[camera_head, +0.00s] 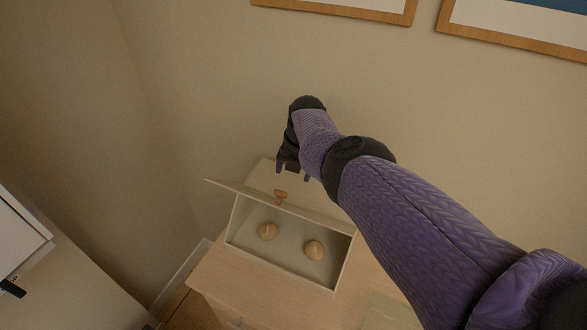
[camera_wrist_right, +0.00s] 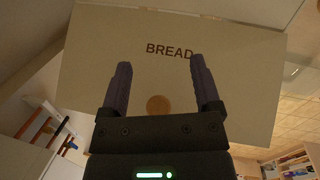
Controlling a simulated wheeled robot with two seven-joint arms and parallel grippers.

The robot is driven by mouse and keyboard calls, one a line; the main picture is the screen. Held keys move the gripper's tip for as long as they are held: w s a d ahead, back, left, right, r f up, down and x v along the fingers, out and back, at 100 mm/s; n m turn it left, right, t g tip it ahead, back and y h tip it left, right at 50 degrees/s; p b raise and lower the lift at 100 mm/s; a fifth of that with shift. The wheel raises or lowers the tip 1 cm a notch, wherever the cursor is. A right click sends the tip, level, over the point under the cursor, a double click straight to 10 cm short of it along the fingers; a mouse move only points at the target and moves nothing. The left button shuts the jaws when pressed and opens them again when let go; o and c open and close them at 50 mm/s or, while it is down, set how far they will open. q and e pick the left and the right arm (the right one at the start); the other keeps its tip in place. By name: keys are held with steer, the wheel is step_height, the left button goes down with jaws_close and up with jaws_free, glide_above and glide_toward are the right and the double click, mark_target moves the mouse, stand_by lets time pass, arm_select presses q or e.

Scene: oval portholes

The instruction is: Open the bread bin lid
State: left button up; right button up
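The cream bread bin (camera_head: 290,243) stands on a wooden cabinet in the head view. Its lid (camera_head: 235,189) is raised and tilted, leaving the front open. A wooden knob (camera_head: 280,196) sits on the lid. My right gripper (camera_head: 292,174) is just behind and above the knob. In the right wrist view the right gripper (camera_wrist_right: 160,65) is open and empty, facing the lid's BREAD lettering (camera_wrist_right: 169,50) and round knob (camera_wrist_right: 158,104). My left gripper is out of view.
The wooden cabinet top (camera_head: 235,290) has bare room in front of the bin. A plain wall (camera_head: 210,90) rises close behind, with framed pictures (camera_head: 350,10) high up. A white cabinet (camera_head: 20,235) stands at the left edge.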

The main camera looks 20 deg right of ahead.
steer(key=shift+a+r, duration=0.1)
step_height(320, 180, up, 10)
steer(key=s+p, duration=0.2)
steer(key=p, duration=0.6)
steer(key=shift+d+f, duration=0.25)
steer(key=shift+d, duration=0.15)
